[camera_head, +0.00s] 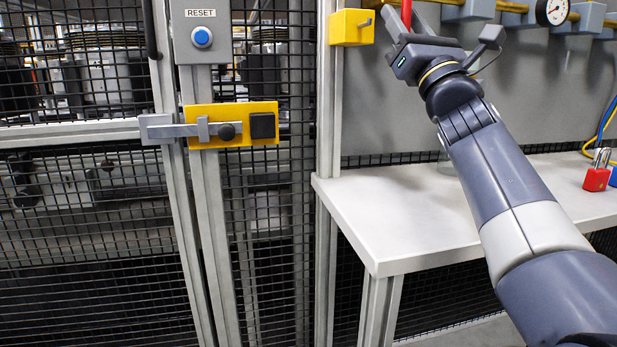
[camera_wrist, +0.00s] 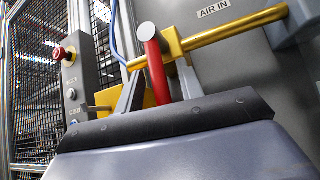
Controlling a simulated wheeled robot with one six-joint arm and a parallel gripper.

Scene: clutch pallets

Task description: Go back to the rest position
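My gripper (camera_head: 406,18) is raised in front of the grey panel at the top of the head view. A red handle (camera_wrist: 156,72) with a pale round end stands at the yellow pipe (camera_wrist: 232,30). In the wrist view the handle shows between my two fingers, with gaps on both sides, so my gripper looks open around or just in front of it. Contact cannot be made out. In the head view only a short piece of red (camera_head: 406,12) shows between the fingers.
A white bench (camera_head: 410,222) lies below my arm, with a red padlock (camera_head: 596,178) at its right. A mesh gate with a yellow latch (camera_head: 232,125) and a RESET box (camera_head: 201,30) stands at left. A gauge (camera_head: 553,11) is at upper right.

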